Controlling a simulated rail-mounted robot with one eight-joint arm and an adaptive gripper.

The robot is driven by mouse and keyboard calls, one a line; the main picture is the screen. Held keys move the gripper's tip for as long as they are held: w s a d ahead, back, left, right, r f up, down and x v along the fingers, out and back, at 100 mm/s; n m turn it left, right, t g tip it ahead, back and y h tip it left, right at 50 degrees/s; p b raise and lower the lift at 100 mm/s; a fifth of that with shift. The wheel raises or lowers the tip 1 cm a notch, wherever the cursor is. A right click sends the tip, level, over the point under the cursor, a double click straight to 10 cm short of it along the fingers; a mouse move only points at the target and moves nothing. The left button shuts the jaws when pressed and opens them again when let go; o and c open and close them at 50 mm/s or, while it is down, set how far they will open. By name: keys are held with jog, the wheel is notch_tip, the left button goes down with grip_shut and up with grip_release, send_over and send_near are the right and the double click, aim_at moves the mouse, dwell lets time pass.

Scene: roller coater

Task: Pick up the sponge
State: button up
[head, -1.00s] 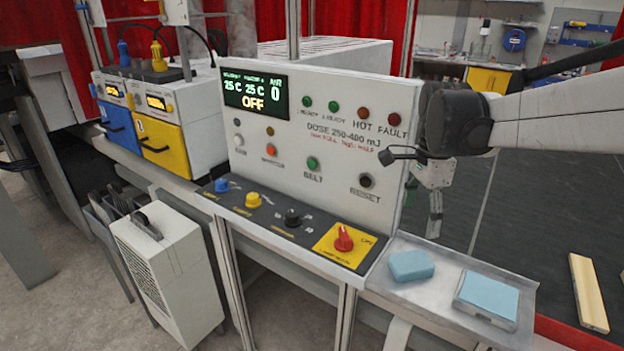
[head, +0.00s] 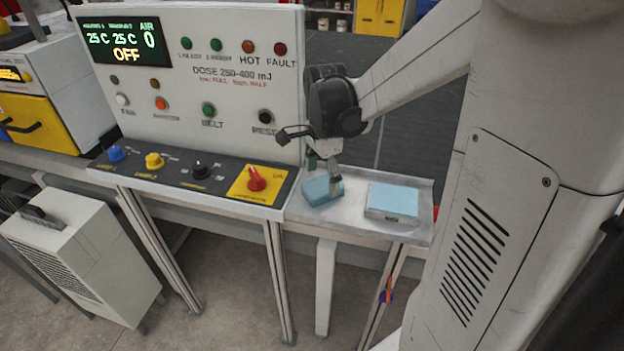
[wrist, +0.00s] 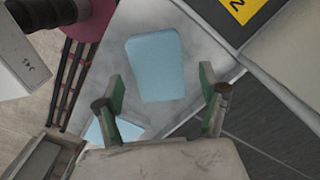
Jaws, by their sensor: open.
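The sponge (head: 320,191) is a light blue block lying on the left part of a grey metal tray (head: 350,217). In the wrist view the sponge (wrist: 155,66) lies flat, ahead of my fingers and lined up with the gap between them. My gripper (head: 325,172) is just above the sponge in the head view and partly overlaps its right side. In the wrist view my gripper (wrist: 162,92) is open and empty, with a green-padded finger on each side. I cannot tell how high the fingertips are above the tray.
The control panel (head: 195,80) rises at left, with a red knob on a yellow plate (head: 258,183) near the tray. The tray has a low rim.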

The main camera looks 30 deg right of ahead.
aim_at(323, 185)
jog(key=shift+s+f, duration=0.1)
jog(key=shift+f, duration=1.4)
jog(key=c, duration=0.8)
jog(key=shift+c, duration=0.4)
jog(key=shift+r, duration=0.15)
